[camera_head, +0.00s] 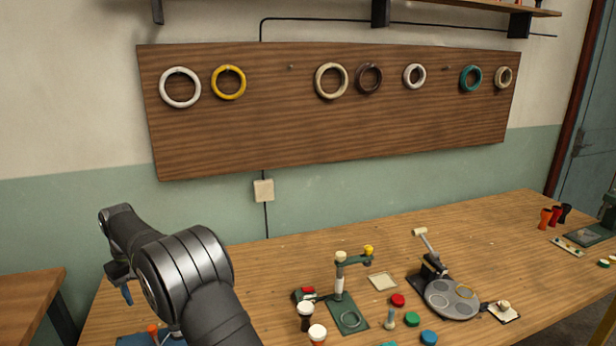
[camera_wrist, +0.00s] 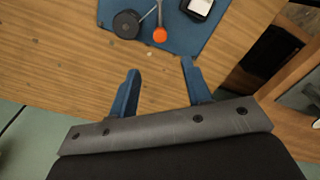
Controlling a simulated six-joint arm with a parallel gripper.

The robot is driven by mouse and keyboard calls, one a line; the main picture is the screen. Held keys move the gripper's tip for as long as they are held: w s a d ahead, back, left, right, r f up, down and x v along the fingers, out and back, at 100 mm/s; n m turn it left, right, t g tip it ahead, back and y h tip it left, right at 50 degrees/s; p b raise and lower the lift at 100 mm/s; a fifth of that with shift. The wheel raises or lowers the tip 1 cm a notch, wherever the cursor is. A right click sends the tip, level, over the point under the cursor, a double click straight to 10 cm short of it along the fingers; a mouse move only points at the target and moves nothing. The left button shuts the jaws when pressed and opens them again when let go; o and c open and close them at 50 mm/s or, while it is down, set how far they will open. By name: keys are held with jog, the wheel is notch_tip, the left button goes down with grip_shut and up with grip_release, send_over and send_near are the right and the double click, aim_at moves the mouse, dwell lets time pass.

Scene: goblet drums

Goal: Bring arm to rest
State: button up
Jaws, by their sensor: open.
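My gripper (camera_wrist: 160,66) shows in the wrist view with its two blue fingers spread wide apart and nothing between them. It hangs above the wooden table (camera_wrist: 75,55), close to a blue mat (camera_wrist: 200,40). In the head view my dark arm fills the lower left, and a blue fingertip of the gripper (camera_head: 126,294) points down over the table's left end. The other finger is mostly hidden there.
On the mat lie a dark round disc (camera_wrist: 127,24) and an orange-ended tool (camera_wrist: 160,35). A green stand (camera_head: 345,315), small goblet drums (camera_head: 305,316) and a plate fixture (camera_head: 452,300) stand mid-table. Rings (camera_head: 180,87) hang on a wall board (camera_head: 330,130).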

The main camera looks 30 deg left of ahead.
aim_at(151, 328)
notch_tip(151, 328, down, 13)
jog(key=shift+r, duration=0.2)
dwell(0.4)
notch_tip(151, 328, up, 17)
notch_tip(151, 328, down, 17)
jog(key=shift+f, duration=0.15)
jog(key=m, duration=1.2)
jog(key=shift+r+m, duration=0.2)
jog(key=shift+m, duration=1.8)
